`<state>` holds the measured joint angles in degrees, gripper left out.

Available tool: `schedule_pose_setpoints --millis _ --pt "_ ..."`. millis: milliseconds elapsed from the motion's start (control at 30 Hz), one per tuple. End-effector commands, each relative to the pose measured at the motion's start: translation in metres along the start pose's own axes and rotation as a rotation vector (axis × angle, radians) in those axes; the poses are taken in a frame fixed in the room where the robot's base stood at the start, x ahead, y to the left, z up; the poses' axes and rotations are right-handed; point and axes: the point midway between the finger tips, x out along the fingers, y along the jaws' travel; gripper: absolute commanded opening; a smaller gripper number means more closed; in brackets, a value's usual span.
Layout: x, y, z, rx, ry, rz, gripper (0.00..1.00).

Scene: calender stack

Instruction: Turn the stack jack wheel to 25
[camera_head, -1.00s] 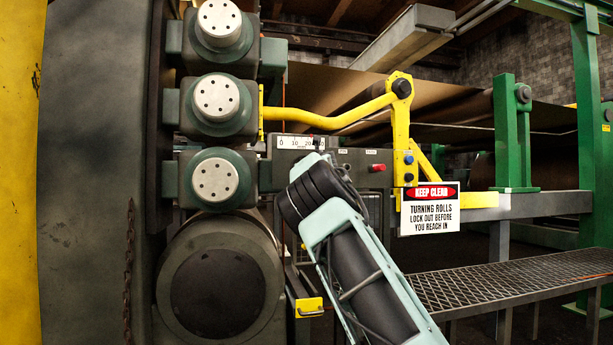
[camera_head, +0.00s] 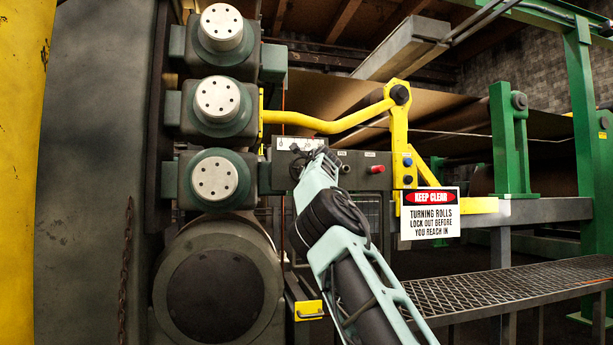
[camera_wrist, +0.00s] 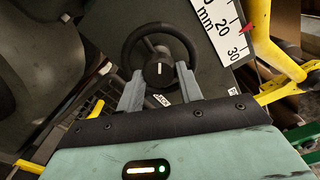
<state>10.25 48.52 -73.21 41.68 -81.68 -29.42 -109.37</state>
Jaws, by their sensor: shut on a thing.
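The stack jack wheel (camera_wrist: 158,38) is a black handwheel with a round hub and a white mark, seen in the wrist view. My gripper (camera_wrist: 160,75) has one finger on each side of the hub, reaching in at the near part of the rim, and is shut on the wheel. A white millimetre scale (camera_wrist: 212,18) lies right of the wheel. Its red pointer (camera_wrist: 246,29) stands between 20 and 30.
A yellow lever arm (camera_head: 335,124) crosses above the control panel (camera_head: 375,160), which has a red knob (camera_head: 345,168). Steel rolls stand left, with a large roll (camera_head: 215,285) below. A warning sign (camera_head: 430,212) hangs right, above a grated walkway (camera_head: 510,285).

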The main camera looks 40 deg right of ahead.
Motion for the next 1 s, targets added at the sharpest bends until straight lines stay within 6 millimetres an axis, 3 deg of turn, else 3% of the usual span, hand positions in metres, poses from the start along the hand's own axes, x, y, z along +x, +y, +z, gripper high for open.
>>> schedule_pose_setpoints --millis 500,1000 --pt "0.0003 0.0007 -0.0007 -0.450 0.000 0.000 0.13" --pt "0.0002 -0.0005 0.0008 -0.639 -0.001 0.000 0.13"
